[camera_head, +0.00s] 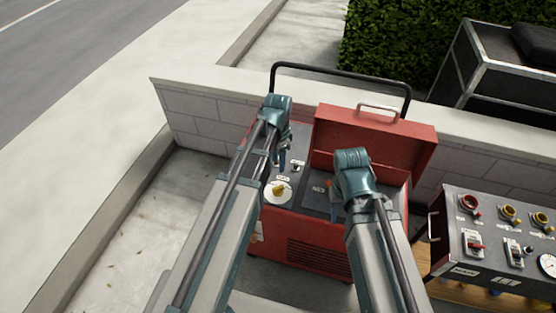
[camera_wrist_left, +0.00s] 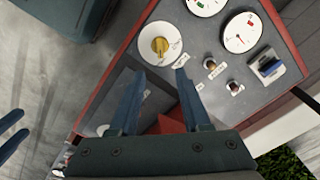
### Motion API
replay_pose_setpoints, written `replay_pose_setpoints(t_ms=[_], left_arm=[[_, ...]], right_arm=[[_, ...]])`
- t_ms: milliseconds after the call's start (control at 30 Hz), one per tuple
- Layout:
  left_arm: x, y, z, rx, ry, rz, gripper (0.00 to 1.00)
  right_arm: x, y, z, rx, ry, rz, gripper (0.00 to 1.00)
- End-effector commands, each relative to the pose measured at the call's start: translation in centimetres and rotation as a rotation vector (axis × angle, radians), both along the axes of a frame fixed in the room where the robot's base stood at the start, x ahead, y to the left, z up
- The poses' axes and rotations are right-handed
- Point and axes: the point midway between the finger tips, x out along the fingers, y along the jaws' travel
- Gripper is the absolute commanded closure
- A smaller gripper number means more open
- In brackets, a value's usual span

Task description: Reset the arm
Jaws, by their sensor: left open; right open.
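My left gripper (camera_head: 281,158) hangs above the panel of a red generator-like box (camera_head: 299,236). In the left wrist view its two blue fingers (camera_wrist_left: 158,100) are spread apart with nothing between them. Just past the fingertips is a white dial with a yellow knob (camera_wrist_left: 160,45), which also shows in the head view (camera_head: 277,191). My right gripper (camera_head: 335,205) is over the right part of the red box, largely hidden by its own wrist; its fingers are open. Two blue fingertips (camera_wrist_left: 12,125) also show at the left edge of the left wrist view.
The box's red lid (camera_head: 375,140) stands raised behind my right arm, and a black bar handle (camera_head: 340,70) rises behind it. A control panel with red and yellow valves (camera_head: 490,240) is at the right. A low block wall (camera_head: 215,115) runs behind. Open pavement lies left.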

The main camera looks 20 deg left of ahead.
Motion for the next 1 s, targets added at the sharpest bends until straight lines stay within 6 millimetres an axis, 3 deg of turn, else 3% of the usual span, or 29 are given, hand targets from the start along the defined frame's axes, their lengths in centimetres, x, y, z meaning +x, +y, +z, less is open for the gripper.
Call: replay_pose_setpoints(t_ms=[400,467,633,800,1000], left_arm=[[-0.7,-0.6,-0.1,0.004,0.002,0.015,0.53],[-2.0,-1.8,-0.1,0.010,0.006,0.048,0.53],[-8.0,-6.4,0.0,0.052,0.014,0.232,0.53],[-12.7,-9.3,0.0,0.092,0.006,0.403,0.53],[-14.8,-10.4,0.1,0.112,-0.003,0.498,0.53]], right_arm=[[0.0,0.0,-0.1,0.000,0.000,0.000,0.53],[0.0,0.0,-0.1,0.000,0.000,0.000,0.53],[0.0,0.0,-0.1,0.000,0.000,0.000,0.53],[0.0,0.0,-0.1,0.000,0.000,0.000,0.53],[0.0,0.0,-0.1,0.000,0.000,0.000,0.53]])
